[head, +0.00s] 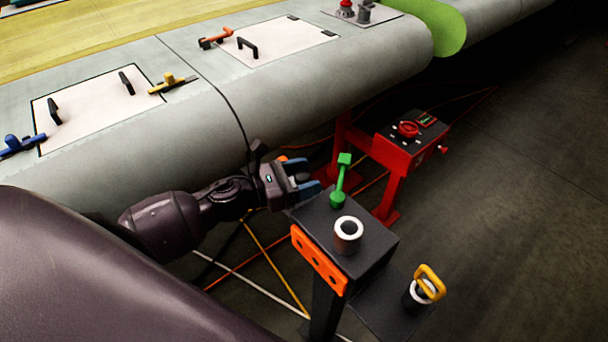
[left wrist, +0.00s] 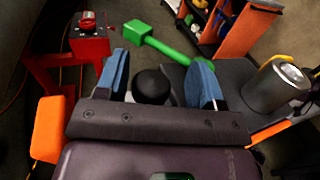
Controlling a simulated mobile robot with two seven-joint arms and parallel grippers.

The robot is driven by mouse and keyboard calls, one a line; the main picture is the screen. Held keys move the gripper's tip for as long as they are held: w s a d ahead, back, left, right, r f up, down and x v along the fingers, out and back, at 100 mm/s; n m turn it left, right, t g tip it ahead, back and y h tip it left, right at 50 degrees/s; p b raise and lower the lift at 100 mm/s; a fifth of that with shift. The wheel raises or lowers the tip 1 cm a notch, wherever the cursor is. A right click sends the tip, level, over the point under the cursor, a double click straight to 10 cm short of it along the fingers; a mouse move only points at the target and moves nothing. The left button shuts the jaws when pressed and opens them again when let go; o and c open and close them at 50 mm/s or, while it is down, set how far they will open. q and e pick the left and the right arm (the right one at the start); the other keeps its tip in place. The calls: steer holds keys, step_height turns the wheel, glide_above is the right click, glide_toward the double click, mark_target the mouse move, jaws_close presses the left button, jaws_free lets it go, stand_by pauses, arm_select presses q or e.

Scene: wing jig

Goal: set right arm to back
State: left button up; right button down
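My left gripper (head: 309,176) reaches in from the left in the head view, beside the black-topped stand (head: 369,257). Its two blue-padded fingers stand apart in the left wrist view (left wrist: 162,75). A dark round knob (left wrist: 153,86) shows between them; I cannot tell whether they touch it. A green lever (head: 341,182) with a block-shaped end stands on the stand's far corner, just right of the fingers. It also shows beyond the fingers in the left wrist view (left wrist: 165,46). My right gripper is in neither view.
A silver-rimmed cylinder (head: 347,234) stands on the stand, with an orange panel (head: 318,261) on its side. A yellow handle (head: 430,283) is at lower right. A red pedestal (head: 411,143) with a red knob stands behind. The large grey wing (head: 300,95) fills the upper left. Floor at right is clear.

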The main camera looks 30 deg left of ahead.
arm_select(q)
steer(key=shift+a, duration=0.15)
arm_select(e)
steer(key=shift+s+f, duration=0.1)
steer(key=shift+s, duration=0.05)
arm_select(q)
steer(key=shift+s+a, duration=0.4)
steer(key=b+v, duration=0.2)
steer(key=v, duration=0.7)
steer(key=shift+s, duration=0.3)
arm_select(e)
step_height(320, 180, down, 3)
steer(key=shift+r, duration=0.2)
arm_select(q)
steer(key=shift+a, duration=0.1)
